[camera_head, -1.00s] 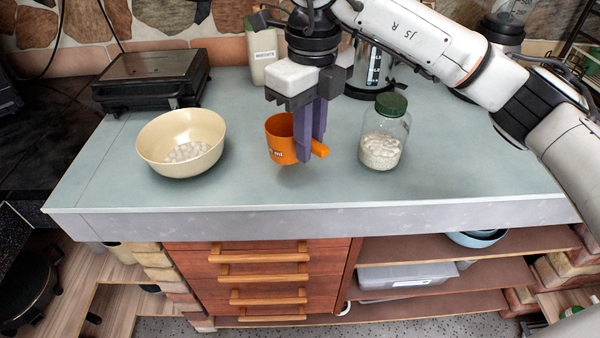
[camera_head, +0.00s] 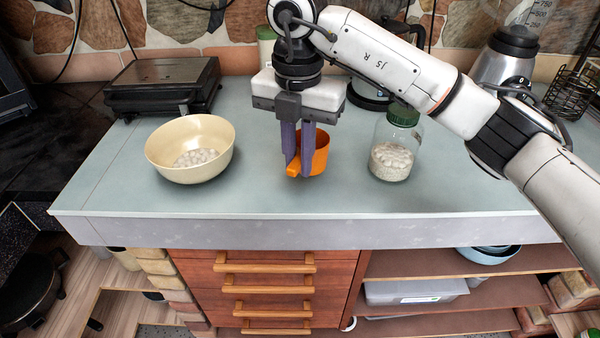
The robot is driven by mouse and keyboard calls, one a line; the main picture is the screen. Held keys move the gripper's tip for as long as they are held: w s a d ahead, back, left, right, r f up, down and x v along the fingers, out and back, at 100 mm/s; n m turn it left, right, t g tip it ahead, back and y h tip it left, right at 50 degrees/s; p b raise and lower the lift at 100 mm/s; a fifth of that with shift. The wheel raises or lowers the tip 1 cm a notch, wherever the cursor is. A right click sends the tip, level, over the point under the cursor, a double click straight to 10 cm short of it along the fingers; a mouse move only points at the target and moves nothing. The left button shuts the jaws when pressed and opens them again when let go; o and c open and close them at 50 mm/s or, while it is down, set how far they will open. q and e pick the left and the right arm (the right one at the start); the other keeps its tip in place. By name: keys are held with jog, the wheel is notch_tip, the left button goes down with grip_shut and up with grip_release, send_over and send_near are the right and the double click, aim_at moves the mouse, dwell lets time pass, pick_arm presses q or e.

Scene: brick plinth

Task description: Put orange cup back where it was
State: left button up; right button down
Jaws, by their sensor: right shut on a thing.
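The orange cup (camera_head: 321,156) is over the middle of the grey-blue counter, between a cream bowl and a glass jar. My right gripper (camera_head: 299,170) points down, with its purple fingers shut on the cup's handle, which points toward the front left. The cup looks upright. I cannot tell whether its base touches the counter. The fingers hide part of the cup's near left side. My left gripper is not in view.
The cream bowl (camera_head: 167,167) with white pieces stands to the left. The jar (camera_head: 392,158) with a green lid stands close on the right. A black appliance (camera_head: 162,86) sits at the back left. The counter's front strip (camera_head: 300,203) is clear.

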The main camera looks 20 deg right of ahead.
jog(key=shift+f, duration=1.9)
jog(key=shift+f, duration=0.2)
jog(key=c, duration=1.7)
grip_release()
jog(key=shift+c, duration=0.2)
notch_tip(320, 180, up, 12)
jog(key=shift+r, duration=0.2)
